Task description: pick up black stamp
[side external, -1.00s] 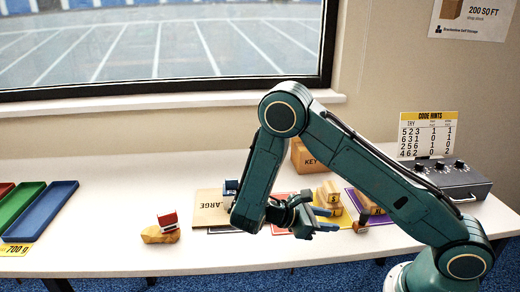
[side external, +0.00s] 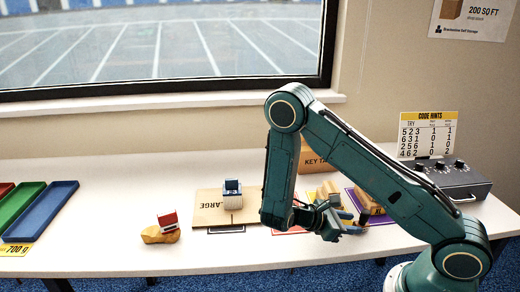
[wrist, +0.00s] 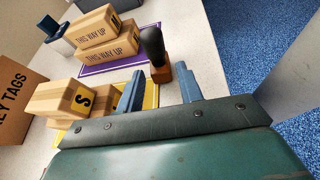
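The black stamp has a black handle (wrist: 151,44) on a brown wooden base (wrist: 161,74). In the side view the stamp (side external: 363,218) shows small at the right of my gripper (side external: 342,226), near the front of the table. My gripper (wrist: 160,84) is open, with its two blue-grey fingers apart and nothing held between them. I cannot tell the exact distance between the fingertips and the stamp.
Small cartons (wrist: 107,38) lie on a purple mat (wrist: 140,58) beside the stamp. More cartons (wrist: 68,97) marked S sit on a yellow mat (wrist: 150,97). A KEY TAGS box (wrist: 12,100) stands behind. The table's front edge is close to the stamp.

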